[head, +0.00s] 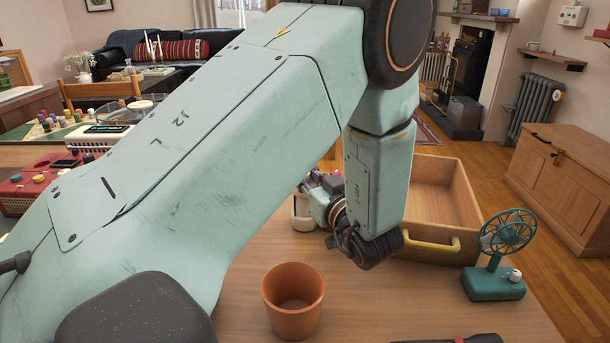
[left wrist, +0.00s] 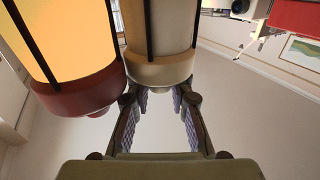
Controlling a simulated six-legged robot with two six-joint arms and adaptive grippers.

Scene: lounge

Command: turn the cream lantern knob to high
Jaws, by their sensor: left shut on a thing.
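The cream lantern (left wrist: 158,68) stands at the top of the left wrist view, with dark vertical bars and a pale body. In the head view only a small cream part of it (head: 302,216) shows beside my arm. My left gripper (left wrist: 163,100) has its two ridged fingers at the lantern's base, shut on its knob, which is mostly hidden between them. The knob's setting cannot be read. In the head view my left gripper (head: 322,192) is partly covered by my arm. My right gripper is not in view.
A red lantern (left wrist: 88,92) glowing orange stands close beside the cream one. On the table are a terracotta pot (head: 293,305), a teal fan (head: 495,282) and a wooden box (head: 462,190) with a yellow handle. A red device (head: 30,196) lies left.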

